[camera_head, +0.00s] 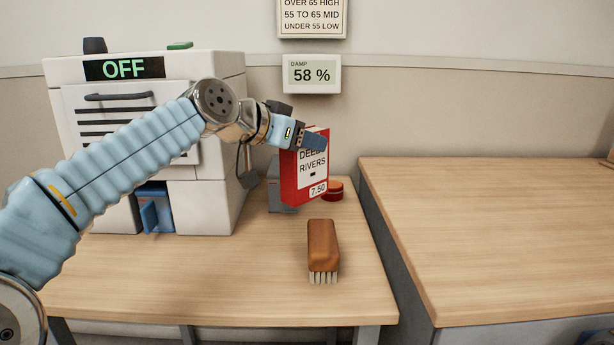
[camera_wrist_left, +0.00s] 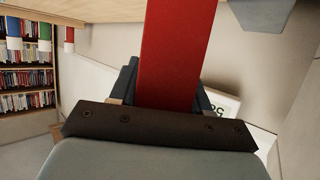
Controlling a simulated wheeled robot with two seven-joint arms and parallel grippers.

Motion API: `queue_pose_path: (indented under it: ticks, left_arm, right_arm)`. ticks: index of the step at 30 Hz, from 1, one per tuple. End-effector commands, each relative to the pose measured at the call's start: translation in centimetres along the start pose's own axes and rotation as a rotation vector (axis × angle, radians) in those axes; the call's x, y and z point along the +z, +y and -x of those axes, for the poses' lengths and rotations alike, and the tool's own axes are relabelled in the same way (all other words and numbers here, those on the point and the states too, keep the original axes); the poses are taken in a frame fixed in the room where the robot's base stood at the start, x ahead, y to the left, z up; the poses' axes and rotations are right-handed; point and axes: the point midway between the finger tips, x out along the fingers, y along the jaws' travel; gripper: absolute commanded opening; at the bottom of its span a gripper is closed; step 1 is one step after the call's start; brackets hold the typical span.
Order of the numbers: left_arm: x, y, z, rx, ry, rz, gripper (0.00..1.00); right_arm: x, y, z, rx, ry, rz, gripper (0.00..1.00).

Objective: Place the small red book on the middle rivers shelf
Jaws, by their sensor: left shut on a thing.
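The small red book (camera_head: 289,180) is upright and slightly tilted in the head view. Its white label reads "RIVERS" with "7.50" below; the upper line is partly covered by a finger. My left gripper (camera_head: 312,142) is shut on its top part and holds it over the back of the left table. In the left wrist view the red book (camera_wrist_left: 176,50) stands between the two dark fingers (camera_wrist_left: 172,92). I cannot tell whether the book's lower edge touches anything. My right gripper is not in view. No shelf shows in the head view; bookshelves (camera_wrist_left: 25,90) show at the left of the wrist view.
A brown brush (camera_head: 322,246) lies on the left table (camera_head: 200,275). A round red object (camera_head: 333,191) and a grey block (camera_head: 279,195) are behind the book. A white machine marked "OFF" (camera_head: 215,190) stands at left. The right table (camera_head: 490,230) is mostly clear.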

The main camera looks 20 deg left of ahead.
Motion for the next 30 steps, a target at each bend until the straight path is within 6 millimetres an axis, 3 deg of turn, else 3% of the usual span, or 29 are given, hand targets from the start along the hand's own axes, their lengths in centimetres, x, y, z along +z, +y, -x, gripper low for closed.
queue_pose_path:
  ticks: [1, 4, 11, 15, 18, 29, 30]
  left_arm:
    - [1.1, -0.5, -1.1, 0.0, -0.003, 0.003, 0.0]
    - [2.1, -1.3, -2.6, 0.0, -0.002, 0.001, 0.0]
    - [3.0, -2.0, -4.1, 0.0, -0.001, 0.0, 0.0]
    - [4.8, -2.4, -5.2, 0.0, -0.001, 0.001, 0.0]
    - [6.1, -2.4, -5.8, -0.001, -0.001, 0.001, 0.0]
    - [6.5, -2.3, -6.0, 0.0, 0.001, 0.0, 0.0]
    - [6.4, -2.3, -5.9, 0.0, -0.001, 0.0, 0.5]
  right_arm:
    - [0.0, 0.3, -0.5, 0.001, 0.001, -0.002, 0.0]
    - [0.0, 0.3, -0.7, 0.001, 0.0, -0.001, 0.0]
    - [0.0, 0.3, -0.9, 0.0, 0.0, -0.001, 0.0]
    - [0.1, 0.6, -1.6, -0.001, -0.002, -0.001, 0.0]
    - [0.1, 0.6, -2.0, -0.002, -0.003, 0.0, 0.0]
    - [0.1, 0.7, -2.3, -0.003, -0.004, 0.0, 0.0]
    - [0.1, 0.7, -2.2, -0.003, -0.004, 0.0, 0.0]
